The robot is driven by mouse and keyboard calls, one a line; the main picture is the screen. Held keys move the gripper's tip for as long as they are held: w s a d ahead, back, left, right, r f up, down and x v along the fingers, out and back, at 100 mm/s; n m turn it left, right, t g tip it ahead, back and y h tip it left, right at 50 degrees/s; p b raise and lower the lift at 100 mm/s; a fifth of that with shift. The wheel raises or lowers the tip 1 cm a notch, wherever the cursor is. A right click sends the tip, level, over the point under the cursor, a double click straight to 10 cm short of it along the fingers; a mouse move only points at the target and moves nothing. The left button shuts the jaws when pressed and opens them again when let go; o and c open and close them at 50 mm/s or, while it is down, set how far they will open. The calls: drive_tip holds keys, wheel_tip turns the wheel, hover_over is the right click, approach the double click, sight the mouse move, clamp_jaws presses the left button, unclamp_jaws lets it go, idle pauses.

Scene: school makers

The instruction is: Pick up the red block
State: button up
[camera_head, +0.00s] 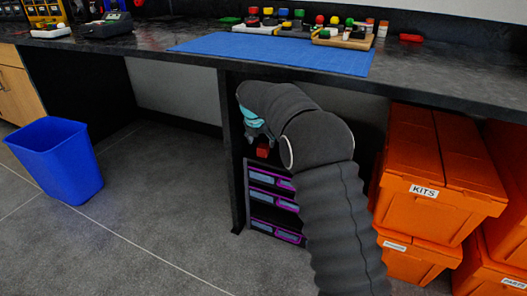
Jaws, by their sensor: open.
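A small red block (263,150) sits on top of the dark drawer unit (247,193) with purple-edged drawers, under the workbench. My gripper (258,136), small and dark with a teal band behind it, points down just above the block. The gripper is open, and I see nothing held in it. Its fingers are small in this view, and I cannot tell whether they touch the block. My arm hides the right part of the drawer unit.
The black workbench (150,37) overhangs my arm. A blue mat (270,52), a wooden board (342,42) and another red piece (411,38) lie on it. Orange crates (440,160) stand close at right. A blue bin (58,160) stands at left, with clear floor between.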

sight(263, 146)
drive_tip(key=shift+w+d+f, duration=0.15)
drive_tip(key=shift+w+f, duration=0.1)
drive_tip(key=shift+w, duration=0.15)
drive_tip(key=b+x, duration=0.1)
drive_tip(key=x, duration=0.3)
drive_tip(key=shift+f, duration=0.25)
drive_tip(key=c, duration=1.1)
